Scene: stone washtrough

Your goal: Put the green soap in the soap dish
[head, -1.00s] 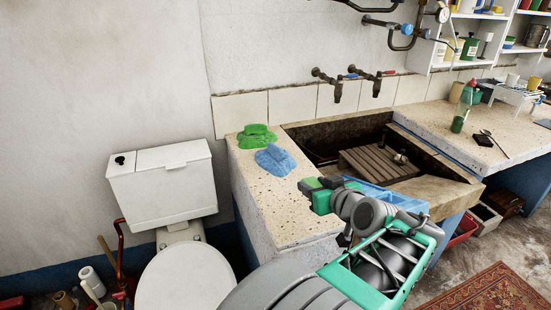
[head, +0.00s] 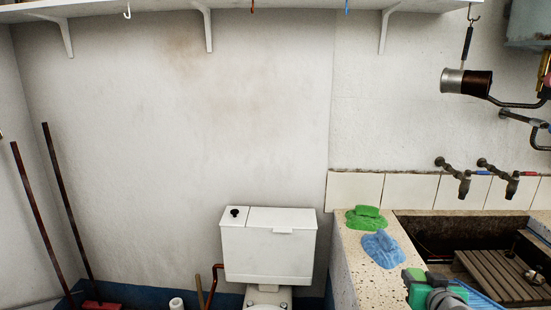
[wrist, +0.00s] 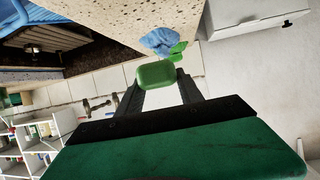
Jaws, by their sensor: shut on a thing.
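The green soap (wrist: 156,74) is a rounded block between the two dark fingers of my gripper (wrist: 159,82) in the wrist view. My gripper (head: 416,284) is shut on it. In the head view, my gripper is at the lower right, above the stone counter, with the soap (head: 414,273) at its tip. A green, low, uneven piece (head: 366,217) and a blue one (head: 382,249) lie on the counter's left end. They also show beyond the soap in the wrist view, blue (wrist: 160,40) and green (wrist: 178,50). I cannot tell whether either is the soap dish.
The stone counter (head: 349,268) has free room in front of the blue piece. The sunken basin with a slatted wooden board (head: 500,275) is to the right, under two taps (head: 463,185). A white toilet cistern (head: 268,246) stands left of the counter.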

